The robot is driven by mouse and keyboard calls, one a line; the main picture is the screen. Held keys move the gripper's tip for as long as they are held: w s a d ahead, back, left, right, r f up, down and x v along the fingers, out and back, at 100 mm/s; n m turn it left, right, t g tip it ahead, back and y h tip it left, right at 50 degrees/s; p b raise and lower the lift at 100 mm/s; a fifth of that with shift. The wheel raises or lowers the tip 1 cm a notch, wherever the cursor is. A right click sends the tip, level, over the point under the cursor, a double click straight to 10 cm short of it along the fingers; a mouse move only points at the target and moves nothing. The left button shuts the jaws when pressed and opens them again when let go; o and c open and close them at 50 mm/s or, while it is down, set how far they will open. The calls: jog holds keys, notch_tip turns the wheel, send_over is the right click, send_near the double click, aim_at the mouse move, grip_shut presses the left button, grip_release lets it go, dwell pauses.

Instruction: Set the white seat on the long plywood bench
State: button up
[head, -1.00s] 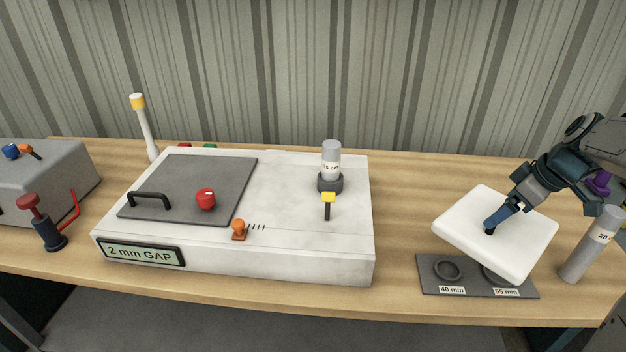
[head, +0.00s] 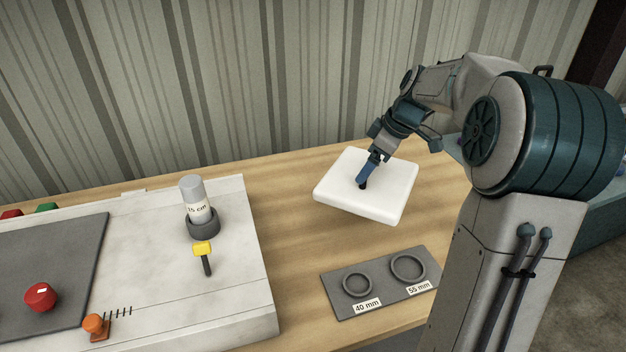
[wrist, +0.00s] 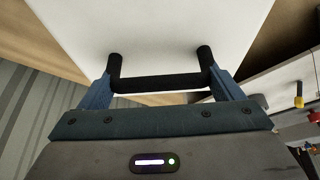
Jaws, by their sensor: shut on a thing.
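The white seat (head: 385,196) is a thick square pad with rounded corners, over the right part of the plywood bench (head: 295,228). My gripper (head: 364,184) is shut on the black handle on the seat's face. In the wrist view the fingers (wrist: 162,88) grip the black bar handle from its two ends, and the white seat (wrist: 150,25) fills the space beyond. The seat looks slightly tilted. I cannot tell whether its underside touches the bench or hangs just above it.
A grey plate (head: 330,288) with two rings, marked 40 mm and 55 mm, lies at the bench's front edge. A pale box (head: 250,250) carries a grey cylinder (head: 193,190) and a yellow-topped lever (head: 203,250) on the left. Bare wood shows between box and seat.

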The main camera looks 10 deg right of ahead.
aim_at(341, 158)
jog(key=w+a+f, duration=0.2)
jog(key=w, duration=0.1)
jog(key=w+a+f+p, duration=0.1)
jog(key=w+a+f, duration=0.1)
jog(key=w+a+f+p, duration=0.1)
jog(key=w+a+f, duration=0.1)
jog(key=w, duration=0.1)
jog(key=shift+w, duration=0.3)
jog(key=shift+f+p, duration=0.65)
jog(key=shift+f, duration=1.45)
jog(key=shift+f, duration=0.15)
jog(key=o, duration=1.8)
jog(key=shift+o, duration=0.2)
